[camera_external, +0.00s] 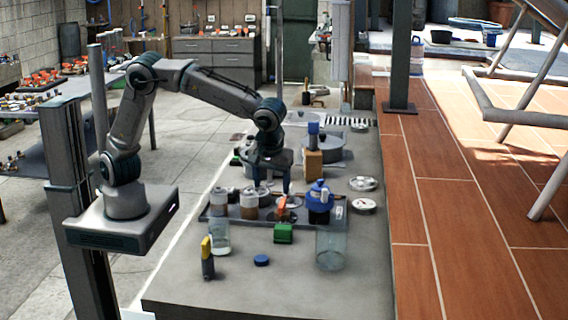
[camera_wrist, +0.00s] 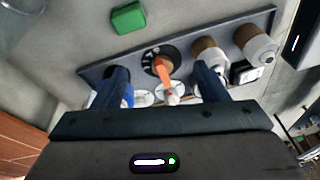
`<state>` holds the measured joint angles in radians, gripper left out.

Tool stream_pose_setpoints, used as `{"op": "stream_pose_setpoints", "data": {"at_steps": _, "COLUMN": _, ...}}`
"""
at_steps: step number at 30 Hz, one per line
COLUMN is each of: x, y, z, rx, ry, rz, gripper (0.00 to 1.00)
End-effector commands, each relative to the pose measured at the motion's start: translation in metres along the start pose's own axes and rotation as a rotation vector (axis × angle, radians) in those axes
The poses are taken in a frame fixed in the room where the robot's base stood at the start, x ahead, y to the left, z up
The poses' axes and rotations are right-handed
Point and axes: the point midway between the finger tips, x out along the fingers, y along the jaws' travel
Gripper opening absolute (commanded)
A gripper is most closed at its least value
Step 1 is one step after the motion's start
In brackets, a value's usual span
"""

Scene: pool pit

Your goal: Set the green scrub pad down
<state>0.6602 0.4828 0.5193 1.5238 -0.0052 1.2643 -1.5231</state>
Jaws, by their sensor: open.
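The green scrub pad (camera_external: 283,233) lies on the grey counter (camera_external: 345,280), just in front of the dark tray (camera_external: 322,215). In the wrist view the pad (camera_wrist: 128,17) is at the top, apart from the tray's long edge (camera_wrist: 205,25). My gripper (camera_external: 270,190) is open and empty above the tray, behind the pad. In the wrist view its blue fingers (camera_wrist: 160,70) are spread apart on either side of an orange-handled item (camera_wrist: 164,66) on the tray. Nothing is held between the fingers.
A clear glass jar (camera_external: 330,251), a blue disc (camera_external: 261,260), a yellow-and-black item (camera_external: 207,258) and another clear jar (camera_external: 219,237) stand near the pad. A blue jug (camera_external: 319,204) and brown-and-white jars (camera_external: 249,206) stand on the tray. The front counter is mostly bare.

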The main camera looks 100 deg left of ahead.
Motion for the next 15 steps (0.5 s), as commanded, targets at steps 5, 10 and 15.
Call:
{"op": "stream_pose_setpoints", "data": {"at_steps": 5, "x": -0.009, "y": -0.059, "z": -0.035, "rx": 0.237, "ry": -0.12, "rz": 0.063, "gripper": 0.67}}
{"op": "stream_pose_setpoints", "data": {"at_steps": 10, "x": -0.014, "y": -0.115, "z": -0.052, "rx": 0.482, "ry": -0.168, "rz": 0.159, "gripper": 0.67}}
{"op": "stream_pose_setpoints", "data": {"at_steps": 15, "x": -0.014, "y": -0.174, "z": -0.057, "rx": 0.731, "ry": -0.152, "rz": 0.265, "gripper": 0.67}}
